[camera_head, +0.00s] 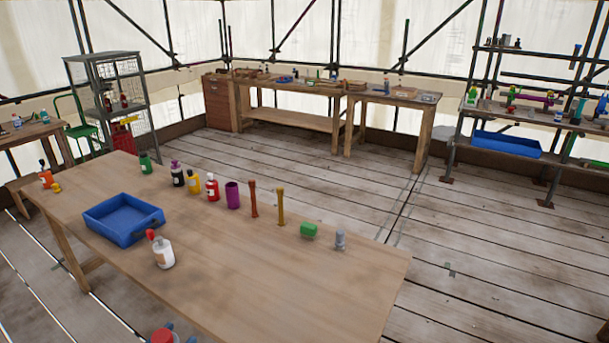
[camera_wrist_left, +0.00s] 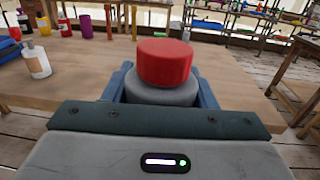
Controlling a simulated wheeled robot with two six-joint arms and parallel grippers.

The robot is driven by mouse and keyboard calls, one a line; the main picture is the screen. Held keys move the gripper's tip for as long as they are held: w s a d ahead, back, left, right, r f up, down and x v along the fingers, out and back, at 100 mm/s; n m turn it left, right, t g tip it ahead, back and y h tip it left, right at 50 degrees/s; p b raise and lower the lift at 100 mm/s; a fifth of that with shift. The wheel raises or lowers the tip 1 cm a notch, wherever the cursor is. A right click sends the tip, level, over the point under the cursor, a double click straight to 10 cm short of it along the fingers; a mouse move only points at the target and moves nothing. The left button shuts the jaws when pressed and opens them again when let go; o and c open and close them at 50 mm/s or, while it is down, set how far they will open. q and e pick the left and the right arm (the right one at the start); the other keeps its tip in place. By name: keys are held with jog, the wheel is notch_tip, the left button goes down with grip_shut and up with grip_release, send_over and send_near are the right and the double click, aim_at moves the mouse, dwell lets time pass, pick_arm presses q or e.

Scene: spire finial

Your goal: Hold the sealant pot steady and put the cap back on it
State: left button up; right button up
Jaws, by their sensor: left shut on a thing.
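A red cylindrical cap (camera_wrist_left: 165,62) sits on top of the pot and looks upright. I cannot tell whether it is fully seated. The red cap (camera_head: 162,336) also shows at the bottom of the head view. My right gripper is not in view.
On the wooden table (camera_head: 330,285) stand a blue tray (camera_head: 110,226), a white bottle with a red top (camera_head: 164,255), a purple cup (camera_head: 232,195), a green block (camera_head: 308,230) and a small grey piece (camera_head: 340,240). Several bottles stand along the far edge. The table's right front is clear.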

pick_arm(q)
jog(key=w+d+r+m+g+h, duration=0.1)
jog(key=d+r+m+g+h, duration=0.4)
jog(key=d+r+h, duration=0.1)
jog(key=shift+d+r+m+g+h+b, duration=0.25)
jog(key=shift+d+m+g+h+b, duration=0.15)
jog(key=shift+h, duration=0.1)
jog(key=shift+w, duration=0.1)
jog(key=w+d+f+m+g+h, duration=0.2)
jog(key=d+m+g, duration=0.6)
jog(key=d+g, duration=0.4)
jog(key=d+h, duration=0.1)
jog(key=d, duration=0.2)
jog(key=shift+w+f, duration=0.2)
